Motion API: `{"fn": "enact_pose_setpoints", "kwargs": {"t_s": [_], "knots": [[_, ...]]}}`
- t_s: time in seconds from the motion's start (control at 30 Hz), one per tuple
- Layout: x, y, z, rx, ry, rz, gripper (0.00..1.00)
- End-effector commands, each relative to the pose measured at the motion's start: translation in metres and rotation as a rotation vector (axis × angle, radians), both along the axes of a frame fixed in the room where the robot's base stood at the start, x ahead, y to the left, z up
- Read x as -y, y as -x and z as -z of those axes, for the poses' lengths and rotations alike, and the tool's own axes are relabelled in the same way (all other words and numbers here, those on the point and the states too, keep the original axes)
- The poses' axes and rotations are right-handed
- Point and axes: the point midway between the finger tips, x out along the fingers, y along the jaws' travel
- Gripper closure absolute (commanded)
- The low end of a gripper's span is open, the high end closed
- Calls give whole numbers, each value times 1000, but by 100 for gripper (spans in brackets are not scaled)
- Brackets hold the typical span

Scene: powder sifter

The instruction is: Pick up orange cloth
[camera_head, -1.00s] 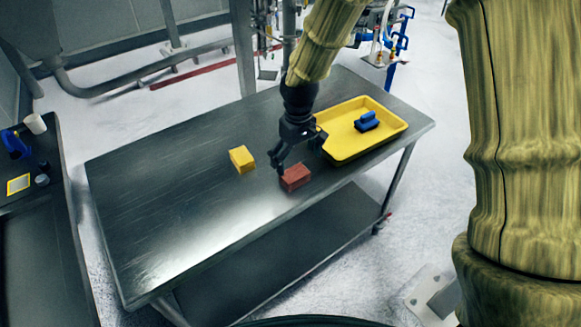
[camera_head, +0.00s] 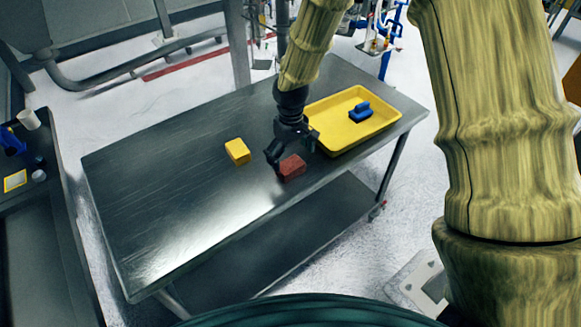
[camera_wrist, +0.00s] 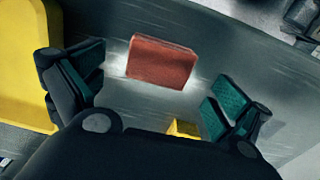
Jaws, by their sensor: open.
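A folded orange-red cloth block (camera_head: 292,167) lies on the metal table near its front edge, left of the yellow tray. It also shows in the wrist view (camera_wrist: 160,62), between and beyond the spread fingers. My gripper (camera_head: 290,152) is open, just above and behind the cloth. In the wrist view my gripper (camera_wrist: 160,92) has its two teal-padded fingers wide apart, with nothing between the pads. I cannot tell the exact height over the cloth.
A yellow block (camera_head: 238,151) lies on the table (camera_head: 150,205) to the left. A yellow tray (camera_head: 338,148) holding a blue brush-like item (camera_head: 360,112) stands to the right. The table's left part is clear. A dark side bench (camera_head: 45,185) stands at far left.

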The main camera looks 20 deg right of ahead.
Motion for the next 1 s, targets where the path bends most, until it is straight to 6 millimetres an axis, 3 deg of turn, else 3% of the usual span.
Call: {"fn": "enact_pose_setpoints", "kwargs": {"t_s": [0.43, 0.8, 1.0], "knots": [[-1, -1, 39, -3, 1, 0, 0], [-1, -2, 45, 0, 0, -1, 0], [-1, -2, 45, 0, 0, 0, 35]]}}
